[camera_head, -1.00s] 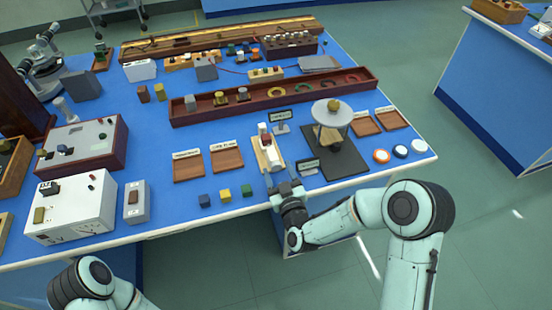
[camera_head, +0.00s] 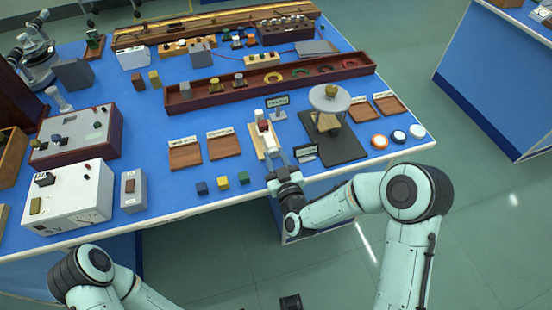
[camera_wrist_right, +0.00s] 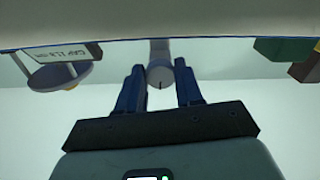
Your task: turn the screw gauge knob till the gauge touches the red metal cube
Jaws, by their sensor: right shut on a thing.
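The screw gauge (camera_head: 275,148) lies on a pale wooden stand (camera_head: 256,140) near the front edge of the blue bench. The red metal cube (camera_head: 263,126) is at the gauge's far end; any gap to the gauge is too small to make out. My right gripper (camera_head: 280,172) is at the gauge's near end. In the right wrist view, my right gripper (camera_wrist_right: 160,88) has its two blue fingers on either side of the round grey knob (camera_wrist_right: 160,76), shut on it. My left arm shows at the lower left; its gripper fingers are out of view.
Right of the gauge, a round-topped apparatus (camera_head: 328,100) stands on a dark mat (camera_head: 345,150). Wooden trays (camera_head: 186,156) and small coloured cubes (camera_head: 223,183) lie to the left. A small sign (camera_head: 306,152) stands close to the gripper. Floor is open in front of the bench.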

